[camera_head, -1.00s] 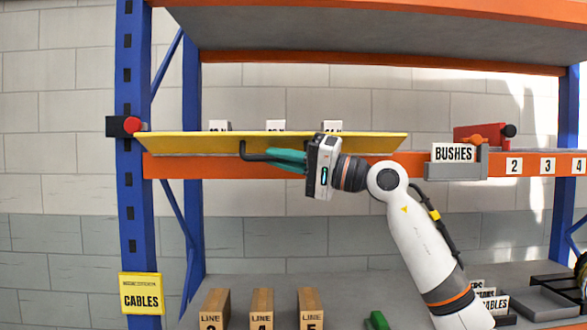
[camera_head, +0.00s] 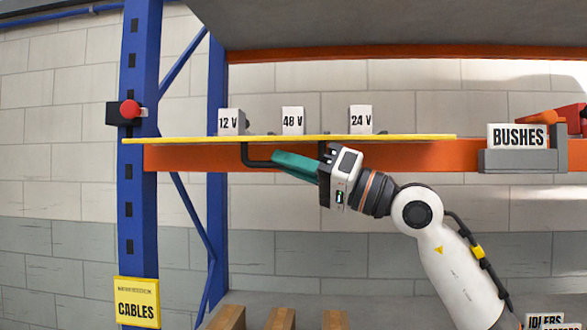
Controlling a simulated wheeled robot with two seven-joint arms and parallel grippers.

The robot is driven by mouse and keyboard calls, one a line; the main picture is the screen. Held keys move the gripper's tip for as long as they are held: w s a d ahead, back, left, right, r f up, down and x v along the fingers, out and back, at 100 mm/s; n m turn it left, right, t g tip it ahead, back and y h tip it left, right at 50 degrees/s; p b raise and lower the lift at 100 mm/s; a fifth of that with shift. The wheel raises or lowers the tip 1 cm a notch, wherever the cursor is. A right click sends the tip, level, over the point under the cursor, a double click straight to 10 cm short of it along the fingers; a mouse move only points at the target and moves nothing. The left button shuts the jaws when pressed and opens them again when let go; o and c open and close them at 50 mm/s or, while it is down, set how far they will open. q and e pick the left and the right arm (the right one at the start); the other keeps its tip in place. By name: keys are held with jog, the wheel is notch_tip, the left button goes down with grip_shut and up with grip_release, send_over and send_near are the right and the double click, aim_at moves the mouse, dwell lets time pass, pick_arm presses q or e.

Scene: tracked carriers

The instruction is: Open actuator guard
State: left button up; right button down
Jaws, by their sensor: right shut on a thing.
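The yellow actuator guard (camera_head: 410,139) is a long panel along the front of the orange shelf beam. I see it almost edge-on, as a thin, nearly level strip. A black bar handle (camera_head: 245,154) hangs below it. My right gripper (camera_head: 290,166) has teal fingers shut on the handle bar, just under the guard; the fingers hide part of the bar. My left gripper is not in view.
A red knob on a black box (camera_head: 128,111) sits on the blue upright by the guard's left end. A grey BUSHES bin (camera_head: 520,160) stands to the right. A yellow CABLES sign (camera_head: 137,302) hangs lower left. Wooden blocks (camera_head: 281,318) stand below.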

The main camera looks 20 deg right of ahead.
jog(key=shift+d+r, duration=0.1)
jog(key=shift+r, duration=0.1)
jog(key=c, duration=1.5)
grip_release()
jog(key=shift+s, duration=0.1)
jog(key=shift+f, duration=0.1)
